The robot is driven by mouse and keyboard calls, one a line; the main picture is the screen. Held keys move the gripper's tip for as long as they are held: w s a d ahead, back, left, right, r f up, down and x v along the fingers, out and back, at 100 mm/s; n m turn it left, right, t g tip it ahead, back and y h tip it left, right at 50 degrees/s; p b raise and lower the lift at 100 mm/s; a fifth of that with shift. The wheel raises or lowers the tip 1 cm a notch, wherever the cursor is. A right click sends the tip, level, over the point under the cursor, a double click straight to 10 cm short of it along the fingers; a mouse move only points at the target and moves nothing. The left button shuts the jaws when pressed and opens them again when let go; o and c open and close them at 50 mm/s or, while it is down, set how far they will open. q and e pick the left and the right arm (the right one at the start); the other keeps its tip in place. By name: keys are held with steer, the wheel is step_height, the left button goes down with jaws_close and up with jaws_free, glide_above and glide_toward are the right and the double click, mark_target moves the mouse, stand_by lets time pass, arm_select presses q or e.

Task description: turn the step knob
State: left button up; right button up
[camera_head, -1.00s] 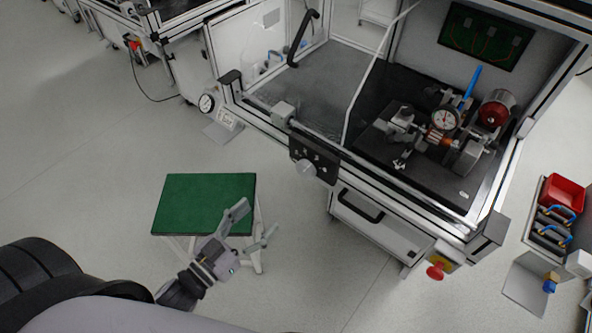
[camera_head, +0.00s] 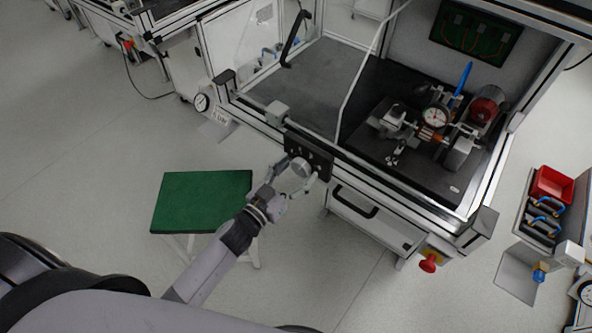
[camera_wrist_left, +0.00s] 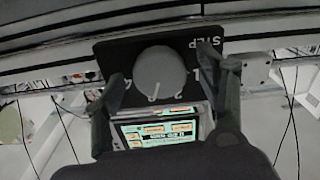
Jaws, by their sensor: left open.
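The step knob (camera_wrist_left: 160,72) is a round grey dial on a black panel (camera_wrist_left: 109,47) marked STEP with numbers around it. In the head view the knob (camera_head: 300,167) shows at the front of the panel (camera_head: 322,162) on the workbench's front rail. My left gripper (camera_head: 294,180) is open at the knob. In the left wrist view its two fingers (camera_wrist_left: 168,90) stand to the left and right of the knob, with a visible gap on the left. Contact on the right cannot be told. My right gripper is not in view.
The bench (camera_head: 475,205) holds a motor test rig with a dial gauge (camera_head: 435,117). A green-topped stool (camera_head: 190,200) stands left of the forearm. A red emergency button (camera_head: 428,263) sits at the bench's lower right. The floor between is clear.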

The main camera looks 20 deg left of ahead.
arm_select(q)
steer(key=shift+c, duration=0.3)
steer(key=c, duration=1.1)
